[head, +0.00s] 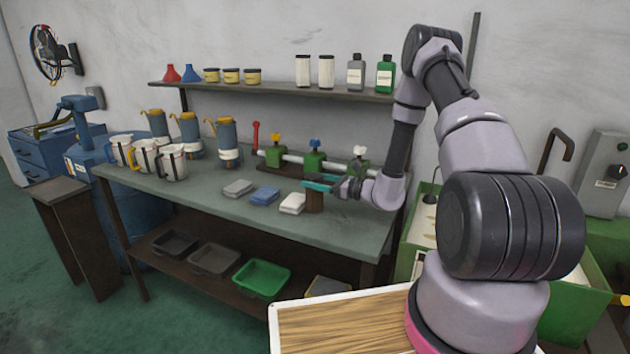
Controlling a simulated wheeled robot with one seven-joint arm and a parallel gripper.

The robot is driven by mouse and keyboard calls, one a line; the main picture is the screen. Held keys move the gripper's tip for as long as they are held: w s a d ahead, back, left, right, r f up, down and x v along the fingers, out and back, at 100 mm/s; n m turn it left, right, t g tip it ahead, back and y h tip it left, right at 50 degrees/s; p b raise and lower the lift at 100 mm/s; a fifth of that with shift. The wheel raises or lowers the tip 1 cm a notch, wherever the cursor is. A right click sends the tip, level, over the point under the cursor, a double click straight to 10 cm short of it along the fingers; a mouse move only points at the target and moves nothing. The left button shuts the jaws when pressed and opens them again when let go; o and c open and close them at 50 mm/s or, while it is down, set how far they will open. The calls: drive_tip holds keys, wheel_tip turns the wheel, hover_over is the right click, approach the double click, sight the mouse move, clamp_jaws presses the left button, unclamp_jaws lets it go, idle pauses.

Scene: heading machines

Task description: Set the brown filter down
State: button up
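The brown filter (314,202) is a short, dark brown upright cylinder near the front right of the workbench (345,226). My gripper (319,183) has teal fingers and reaches in from the right, level with the filter's top. The fingers appear closed around the filter's upper part and hide its top. The filter's lower end is at or just above the bench top; I cannot tell whether it touches.
White (292,203), blue (264,196) and grey (237,187) folded cloths lie left of the filter. Green valves on a pipe (315,161) stand behind. Mugs (172,162) and blue-grey jugs (227,142) fill the left. The bench's front right strip is clear.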

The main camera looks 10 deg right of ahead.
drive_tip(key=shift+o, duration=1.2)
drive_tip(key=shift+r, duration=0.15)
